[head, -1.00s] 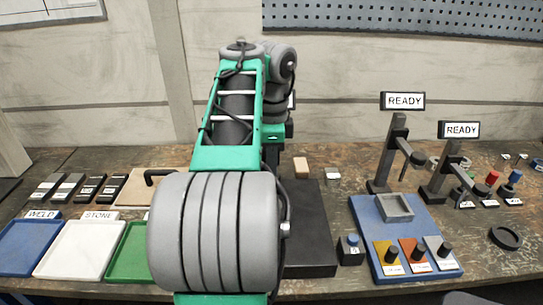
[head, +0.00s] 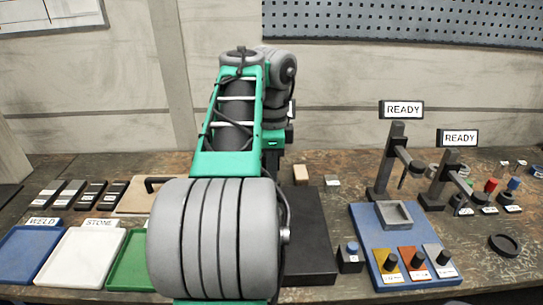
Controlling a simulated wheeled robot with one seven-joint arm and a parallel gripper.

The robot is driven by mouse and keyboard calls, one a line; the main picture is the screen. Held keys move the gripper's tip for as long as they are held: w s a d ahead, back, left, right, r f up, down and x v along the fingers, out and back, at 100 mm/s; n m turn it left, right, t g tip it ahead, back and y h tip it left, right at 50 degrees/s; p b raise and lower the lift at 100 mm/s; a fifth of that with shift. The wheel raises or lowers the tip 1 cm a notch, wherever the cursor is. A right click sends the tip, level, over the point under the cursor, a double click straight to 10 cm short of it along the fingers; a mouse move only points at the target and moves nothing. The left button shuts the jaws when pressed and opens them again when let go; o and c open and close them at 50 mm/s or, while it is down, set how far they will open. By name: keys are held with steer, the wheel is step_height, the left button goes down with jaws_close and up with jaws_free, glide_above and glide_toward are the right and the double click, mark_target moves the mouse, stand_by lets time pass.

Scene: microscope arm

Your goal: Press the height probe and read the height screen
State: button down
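Two dark posts with side arms stand at the right in the head view, each under a white screen reading READY. One screen (head: 402,109) is on the taller left post (head: 392,150), the other screen (head: 459,138) on the shorter right post (head: 444,178). A thin rod hangs from the left post's arm above a blue base. I cannot tell which screen is the height screen or which part is the height probe. My green and grey arm fills the middle of the view. My gripper is hidden behind it, so its fingers do not show.
The blue base (head: 362,222) holds a grey square dish (head: 393,214) and several dark knobs. A small black block with a blue button (head: 350,259) stands left of it. Coloured trays, including a white one (head: 80,258), lie at left. A black ring (head: 504,245) lies at right.

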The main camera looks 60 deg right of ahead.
steer(key=shift+r+p, duration=2.4)
steer(key=shift+r, duration=0.4)
step_height(320, 180, up, 8)
steer(key=p, duration=0.7)
steer(key=shift+f, duration=0.1)
